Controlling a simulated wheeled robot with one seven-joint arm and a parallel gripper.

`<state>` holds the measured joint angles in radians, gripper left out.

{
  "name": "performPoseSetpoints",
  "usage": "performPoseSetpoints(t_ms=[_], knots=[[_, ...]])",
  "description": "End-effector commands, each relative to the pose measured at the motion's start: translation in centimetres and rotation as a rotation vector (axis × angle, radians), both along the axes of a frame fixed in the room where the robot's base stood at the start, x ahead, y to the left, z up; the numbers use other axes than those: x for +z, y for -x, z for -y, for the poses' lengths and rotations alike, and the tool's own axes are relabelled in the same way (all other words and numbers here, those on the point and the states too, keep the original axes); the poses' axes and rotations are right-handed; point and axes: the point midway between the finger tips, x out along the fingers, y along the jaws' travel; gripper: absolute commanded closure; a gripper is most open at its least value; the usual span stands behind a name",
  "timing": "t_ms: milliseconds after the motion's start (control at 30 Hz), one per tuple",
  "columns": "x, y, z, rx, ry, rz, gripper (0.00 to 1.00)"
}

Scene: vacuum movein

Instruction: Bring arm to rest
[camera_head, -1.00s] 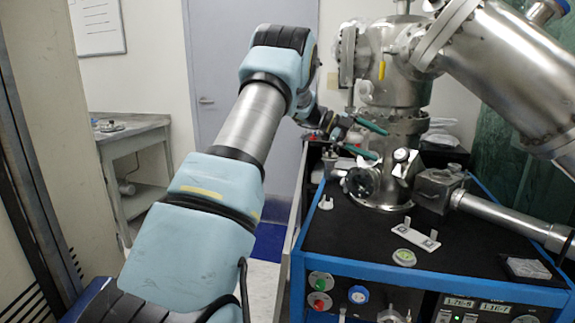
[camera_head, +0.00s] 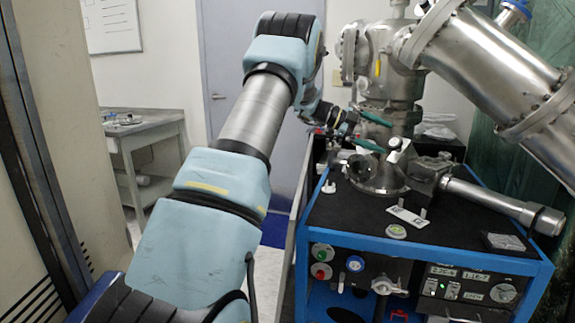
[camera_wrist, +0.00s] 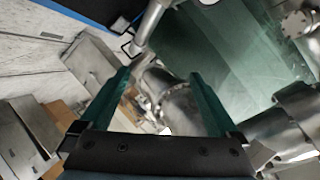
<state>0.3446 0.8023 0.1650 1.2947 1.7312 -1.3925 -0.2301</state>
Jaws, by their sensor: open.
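My gripper (camera_head: 372,131) has two green fingers. In the head view they are spread apart in front of the steel vacuum chamber (camera_head: 383,88), near its lower flange. In the wrist view my gripper (camera_wrist: 165,95) shows its fingers wide apart, with nothing held between them. Metal pipework (camera_wrist: 172,92) lies beyond the fingers, and I cannot tell how close it is. My arm stretches forward from the lower left, bent at the elbow, and ends beside the chamber.
The blue-framed cart (camera_head: 430,262) carries the chamber on a black top. A white bracket (camera_head: 408,216), a round green-labelled disc (camera_head: 396,231) and a steel side pipe (camera_head: 500,203) are on or over it. A grey bench (camera_head: 150,132) stands at left, with open floor between.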

Motion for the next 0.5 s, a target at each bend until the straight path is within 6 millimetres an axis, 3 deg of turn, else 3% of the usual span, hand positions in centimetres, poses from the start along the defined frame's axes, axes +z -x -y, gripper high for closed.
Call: performPoseSetpoints(t_ms=[267, 367, 500], knots=[[2.7, -3.2, -1.6, 0.274, 0.076, -0.003, 0.04], [3.7, -4.8, -3.2, 0.427, 0.103, -0.020, 0.04], [4.5, -6.8, -7.1, 0.700, 0.127, -0.072, 0.04]])
